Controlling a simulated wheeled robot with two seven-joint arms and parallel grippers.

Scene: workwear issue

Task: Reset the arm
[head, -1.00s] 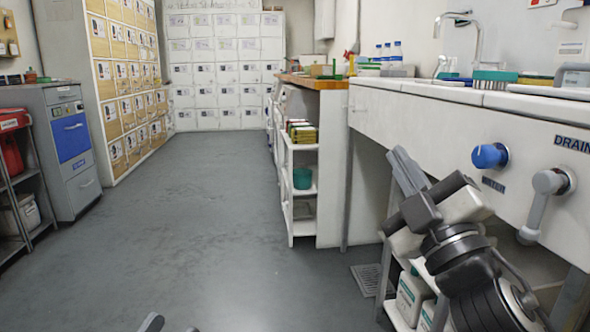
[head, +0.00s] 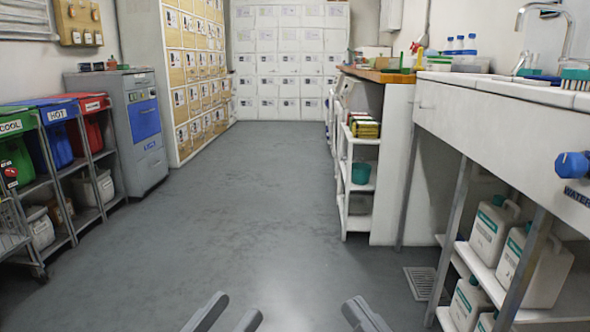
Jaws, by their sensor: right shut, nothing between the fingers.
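My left gripper (head: 230,310) shows at the bottom edge of the head view, left of centre. Its two fingertips stand apart with a gap and nothing between them. My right gripper (head: 366,315) shows at the bottom edge, right of centre, with its fingers shut and empty. Both are over the grey floor, apart from each other and touching nothing that I can see. The rest of both arms is below the picture.
The white sink counter (head: 517,137) with a blue water knob (head: 573,165) stands at right, jugs (head: 493,229) on shelves below. Coloured bins (head: 90,128) on racks and a grey cabinet (head: 136,170) line the left. The floor (head: 250,220) between is clear.

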